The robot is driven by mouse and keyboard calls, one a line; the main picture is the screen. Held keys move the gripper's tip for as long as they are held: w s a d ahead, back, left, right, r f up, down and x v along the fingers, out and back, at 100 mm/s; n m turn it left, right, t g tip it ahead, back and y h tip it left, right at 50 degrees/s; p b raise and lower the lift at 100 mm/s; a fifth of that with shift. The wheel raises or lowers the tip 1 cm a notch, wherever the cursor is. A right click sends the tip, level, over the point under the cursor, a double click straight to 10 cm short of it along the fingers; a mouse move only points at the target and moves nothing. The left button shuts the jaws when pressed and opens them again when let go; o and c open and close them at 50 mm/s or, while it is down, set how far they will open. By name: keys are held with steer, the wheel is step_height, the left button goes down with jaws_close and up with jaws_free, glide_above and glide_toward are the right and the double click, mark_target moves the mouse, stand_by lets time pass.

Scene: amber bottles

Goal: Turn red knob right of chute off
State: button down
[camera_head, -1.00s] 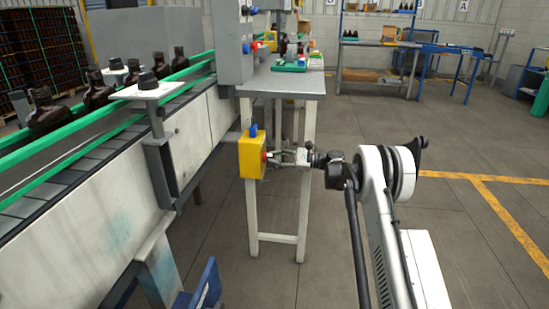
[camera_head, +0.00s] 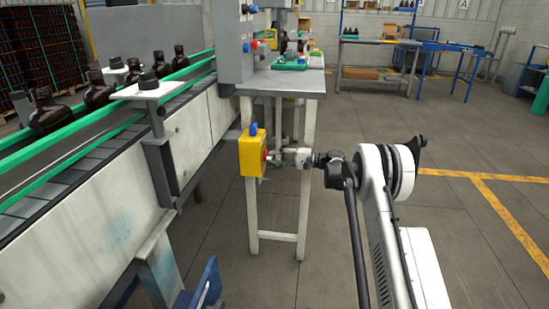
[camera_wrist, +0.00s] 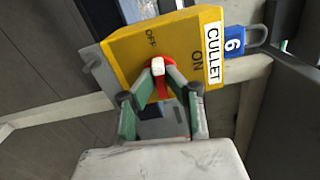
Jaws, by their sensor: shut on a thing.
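The red knob (camera_wrist: 161,88) is on the face of a yellow switch box (camera_wrist: 130,50) marked OFF and ON, with a white CULLET label. In the head view the box (camera_head: 251,156) is beside the conveyor, by the stand's front leg. My gripper (camera_wrist: 160,78) is shut on the red knob, one finger on each side. In the head view my gripper (camera_head: 274,157) reaches the box from the right. The knob's white-marked end shows between the fingertips, on the side towards OFF. The fingers partly hide the knob.
A blue padlock (camera_wrist: 235,40) marked 6 hangs at the box's edge. The conveyor (camera_head: 110,170) with brown bottles is on the left. The stand's metal top (camera_head: 284,82) lies above and behind the box. The floor (camera_head: 480,240) at right is open.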

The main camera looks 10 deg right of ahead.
steer(key=shift+n, duration=0.5)
steer(key=c, duration=1.8)
jaws_free()
steer(key=v, duration=1.2)
